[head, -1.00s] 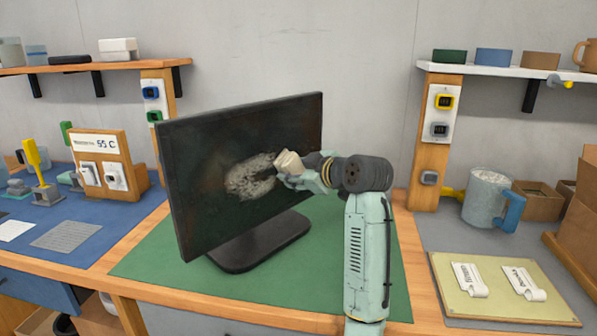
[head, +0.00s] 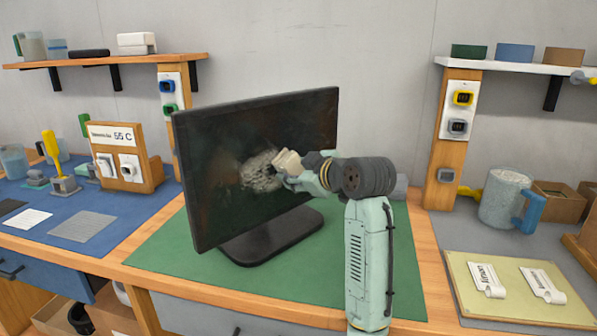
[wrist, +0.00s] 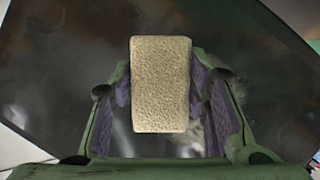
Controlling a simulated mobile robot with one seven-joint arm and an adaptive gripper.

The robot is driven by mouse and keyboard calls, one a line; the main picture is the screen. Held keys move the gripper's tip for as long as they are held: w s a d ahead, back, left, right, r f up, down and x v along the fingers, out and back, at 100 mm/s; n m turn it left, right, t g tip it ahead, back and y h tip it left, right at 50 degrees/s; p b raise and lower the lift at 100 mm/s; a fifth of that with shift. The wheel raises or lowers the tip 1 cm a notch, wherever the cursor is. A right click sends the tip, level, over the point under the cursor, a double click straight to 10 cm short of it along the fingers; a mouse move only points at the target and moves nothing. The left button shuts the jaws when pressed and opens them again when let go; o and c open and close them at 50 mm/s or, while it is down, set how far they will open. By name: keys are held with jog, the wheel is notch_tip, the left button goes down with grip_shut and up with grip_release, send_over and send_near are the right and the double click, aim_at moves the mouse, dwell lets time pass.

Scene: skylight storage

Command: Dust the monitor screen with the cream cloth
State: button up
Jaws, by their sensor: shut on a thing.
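The monitor (head: 225,150) stands on its black base (head: 270,238) on a green mat, its dark screen turned toward me at an angle. My gripper (head: 290,170) is shut on the cream cloth (head: 287,161), at the right edge of that patch. In the wrist view the cloth (wrist: 161,85) looks like a folded cream block between my fingers, with the dark screen behind it. I cannot tell whether the cloth touches the screen. The cloth and gripper hide part of the patch.
The green mat (head: 170,252) is clear around the base. A blue mat (head: 110,215) with small tools and a wooden holder (head: 145,175) lies to the left. A grey mug (head: 504,198) and a board with white tags (head: 475,262) are to the right. Shelves hang above on both sides.

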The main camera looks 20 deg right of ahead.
jog(key=shift+a, duration=0.15)
jog(key=shift+s+a+b, duration=0.15)
jog(key=shift+s+a, duration=0.15)
jog(key=shift+a, duration=0.4)
jog(key=shift+s+a+b, duration=0.1)
jog(key=shift+s+a, duration=0.25)
jog(key=shift+a, duration=0.4)
jog(key=shift+s+a+b, duration=0.15)
jog(key=shift+s+a, duration=0.15)
jog(key=shift+a, duration=0.4)
jog(key=shift+a, duration=0.1)
jog(key=shift+s+a, duration=0.3)
jog(key=shift+a, duration=0.4)
jog(key=shift+s+a, duration=0.35)
jog(key=shift+a, duration=0.4)
jog(key=shift+s+a, duration=0.3)
jog(key=shift+a, duration=0.4)
jog(key=shift+s+a, duration=0.3)
jog(key=shift+a, duration=0.45)
jog(key=shift+s+a, duration=0.35)
jog(key=shift+a, duration=0.4)
jog(key=shift+s+a, duration=0.3)
jog(key=shift+a, duration=0.45)
jog(key=shift+s, duration=0.15)
